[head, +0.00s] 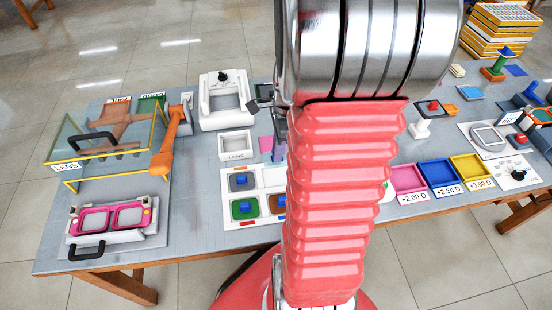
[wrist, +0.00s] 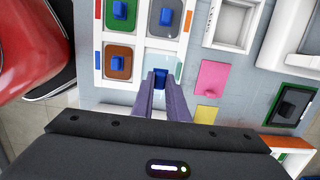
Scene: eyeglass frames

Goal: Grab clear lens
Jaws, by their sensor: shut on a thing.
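The clear lens (wrist: 178,66) is a pale, see-through square with a blue knob (wrist: 160,76) in the wrist view. My gripper (wrist: 160,82) is shut on that knob, one finger on each side. The lens shows over the lower right compartment of the white four-part tray (wrist: 138,38); I cannot tell whether it rests there or is raised. The other compartments hold a green lens (wrist: 119,10), a brown lens (wrist: 118,60) and a grey lens (wrist: 163,15), each with a blue knob. In the head view my arm hides most of the gripper.
A white LENS box (head: 237,146) stands behind the tray (head: 228,219). A pink card (wrist: 213,76) and a yellow card (wrist: 206,114) lie beside it. A clear-walled LENS station (head: 67,166) and pink eyeglass frames (head: 97,220) are at left. Colored diopter trays (head: 438,175) stand at right.

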